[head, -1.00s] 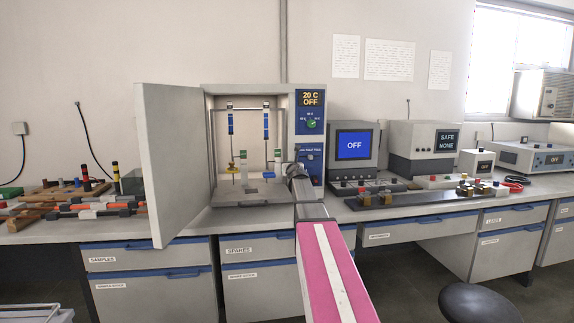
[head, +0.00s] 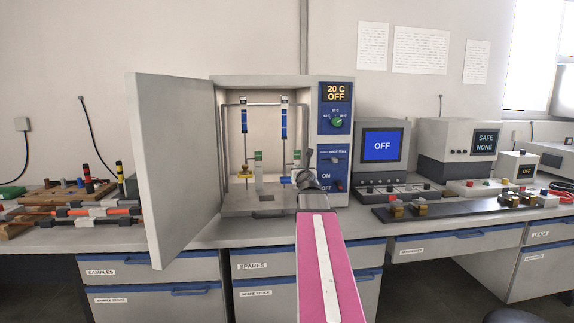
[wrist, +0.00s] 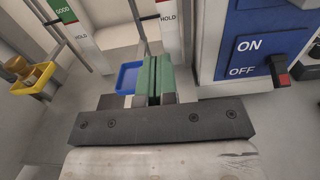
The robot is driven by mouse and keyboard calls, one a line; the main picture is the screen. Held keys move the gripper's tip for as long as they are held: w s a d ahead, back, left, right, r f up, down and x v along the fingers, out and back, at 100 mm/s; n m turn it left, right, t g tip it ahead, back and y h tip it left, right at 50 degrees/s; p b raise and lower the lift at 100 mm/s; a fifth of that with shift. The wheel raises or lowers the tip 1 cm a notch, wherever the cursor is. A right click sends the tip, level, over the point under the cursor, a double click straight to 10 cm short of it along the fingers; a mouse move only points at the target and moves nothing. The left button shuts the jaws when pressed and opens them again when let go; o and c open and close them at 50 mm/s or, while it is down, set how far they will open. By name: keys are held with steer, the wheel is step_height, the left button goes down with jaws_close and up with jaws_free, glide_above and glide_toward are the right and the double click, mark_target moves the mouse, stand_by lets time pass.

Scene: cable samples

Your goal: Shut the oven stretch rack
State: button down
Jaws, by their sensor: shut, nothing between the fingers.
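The oven (head: 222,83) stands on the bench with its white door (head: 175,165) swung wide open to the left. Inside is the stretch rack (head: 262,104), with two blue-and-white hanging samples (head: 243,121) and white posts with green marks. A yellow pan (head: 244,176) hangs at the left; a blue pan (wrist: 127,76) shows beside my fingers in the wrist view. My gripper (wrist: 154,78) has green fingers, closed together and empty, pointing into the oven's right part near the HOLD post. In the head view my wrist covers the oven's lower right front.
The oven's control panel (head: 336,125) reads 20 C OFF. A black switch with a red tip (wrist: 280,70) sticks out close to the right of my gripper. A grey unit (head: 382,146) stands right of the oven; cable samples (head: 95,210) lie left of the door.

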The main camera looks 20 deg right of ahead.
mark_target(294, 161)
steer(key=x, duration=1.4)
steer(key=x, duration=2.2)
steer(key=shift+w, duration=0.25)
steer(key=shift+s, duration=0.1)
steer(key=v, duration=1.5)
